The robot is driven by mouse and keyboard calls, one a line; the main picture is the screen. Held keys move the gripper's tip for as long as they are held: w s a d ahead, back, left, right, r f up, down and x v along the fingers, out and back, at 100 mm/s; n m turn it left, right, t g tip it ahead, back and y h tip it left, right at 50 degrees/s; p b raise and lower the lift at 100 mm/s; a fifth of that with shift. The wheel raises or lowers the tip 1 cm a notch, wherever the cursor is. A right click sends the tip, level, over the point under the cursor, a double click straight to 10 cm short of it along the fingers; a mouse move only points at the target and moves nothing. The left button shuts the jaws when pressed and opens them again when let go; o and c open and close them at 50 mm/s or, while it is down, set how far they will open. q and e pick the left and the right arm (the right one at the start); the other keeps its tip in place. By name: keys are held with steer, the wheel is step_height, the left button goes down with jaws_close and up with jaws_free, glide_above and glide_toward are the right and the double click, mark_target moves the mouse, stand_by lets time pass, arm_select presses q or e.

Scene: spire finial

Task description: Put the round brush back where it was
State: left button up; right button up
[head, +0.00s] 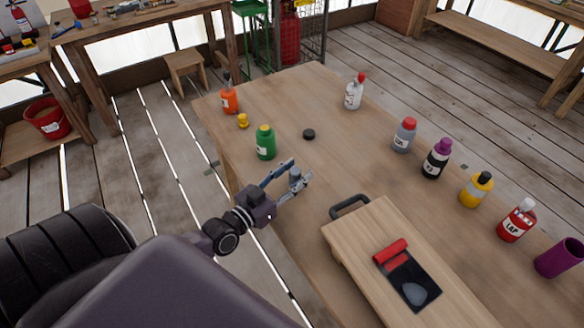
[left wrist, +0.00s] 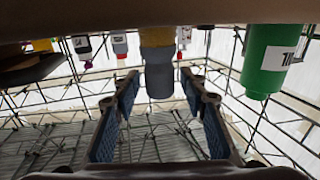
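My left gripper (head: 299,178) is open near the table's left edge, beside the green bottle. A small grey upright piece (head: 295,179) shows between its fingertips; it may be the round brush, but it is too small to be sure. In the left wrist view, which is upside down, a grey cylinder with a yellow-brown end (left wrist: 159,78) lies between the open fingers (left wrist: 160,85), with a gap on each side. No other brush can be made out on the table. My right gripper is not in view.
The wooden table (head: 300,97) holds a green bottle (head: 265,143), an orange bottle (head: 229,97), a black cap (head: 309,134) and several bottles along its right side. A purple cup (head: 559,258) stands far right.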

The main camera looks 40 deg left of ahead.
arm_select(q)
steer(key=shift+r, duration=0.25)
steer(key=s+a, duration=0.1)
steer(key=s, duration=1.1)
steer(key=shift+a+b, duration=0.3)
steer(key=shift+b, duration=0.15)
steer(key=shift+w+f, duration=0.1)
